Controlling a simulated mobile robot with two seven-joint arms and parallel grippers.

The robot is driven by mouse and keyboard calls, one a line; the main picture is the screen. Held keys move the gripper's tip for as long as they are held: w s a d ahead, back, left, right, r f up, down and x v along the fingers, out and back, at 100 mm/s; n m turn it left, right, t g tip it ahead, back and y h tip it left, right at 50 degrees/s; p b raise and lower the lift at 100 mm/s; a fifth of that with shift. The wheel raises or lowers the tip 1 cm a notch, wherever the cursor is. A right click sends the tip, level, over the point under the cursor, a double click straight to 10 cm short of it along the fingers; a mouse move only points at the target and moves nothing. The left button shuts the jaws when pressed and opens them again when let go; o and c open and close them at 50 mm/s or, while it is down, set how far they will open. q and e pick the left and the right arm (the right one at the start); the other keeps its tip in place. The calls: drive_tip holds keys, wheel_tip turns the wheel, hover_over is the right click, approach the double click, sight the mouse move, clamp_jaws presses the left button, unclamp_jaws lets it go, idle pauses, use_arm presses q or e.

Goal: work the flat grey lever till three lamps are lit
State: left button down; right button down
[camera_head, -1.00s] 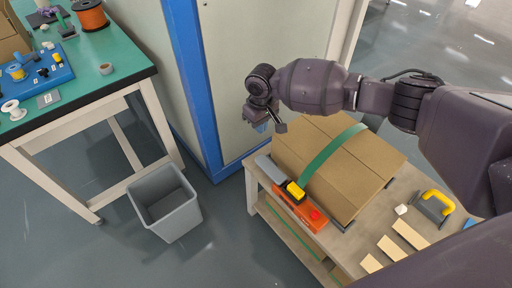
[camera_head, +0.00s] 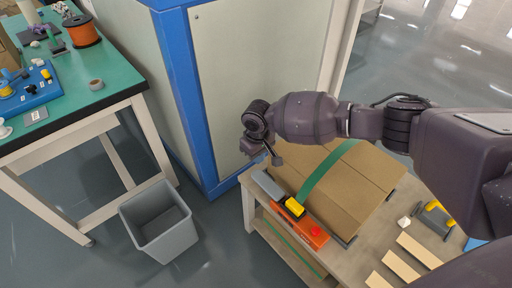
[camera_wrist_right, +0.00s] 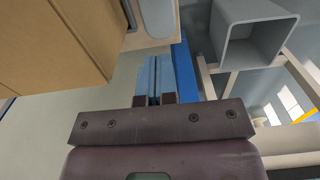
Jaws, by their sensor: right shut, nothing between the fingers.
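The flat grey lever (camera_head: 268,184) lies along the left end of an orange tool (camera_head: 312,233) with a yellow-and-black part and a red spot. The tool sits beside a strapped cardboard box. My right gripper (camera_head: 270,153) is just behind and above the lever's free end, apart from it as far as I can see. In the right wrist view its blue fingers (camera_wrist_right: 154,78) are shut and empty, and the lever's rounded grey end (camera_wrist_right: 157,18) shows beyond them. I cannot make out any lit lamps. My left gripper is out of view.
The cardboard box (camera_head: 345,188) with a green strap fills much of the small table (camera_head: 375,243). Wooden strips and a yellow-handled grey tool (camera_head: 436,219) lie at its right. A blue-framed cabinet (camera_head: 260,85) stands behind, a grey bin (camera_head: 158,222) and green workbench (camera_head: 110,75) at left.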

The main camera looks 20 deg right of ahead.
sight(258, 174)
wheel_tip(258, 174, down, 6)
drive_tip(key=shift+b, duration=0.8)
drive_tip(key=shift+f, duration=0.45)
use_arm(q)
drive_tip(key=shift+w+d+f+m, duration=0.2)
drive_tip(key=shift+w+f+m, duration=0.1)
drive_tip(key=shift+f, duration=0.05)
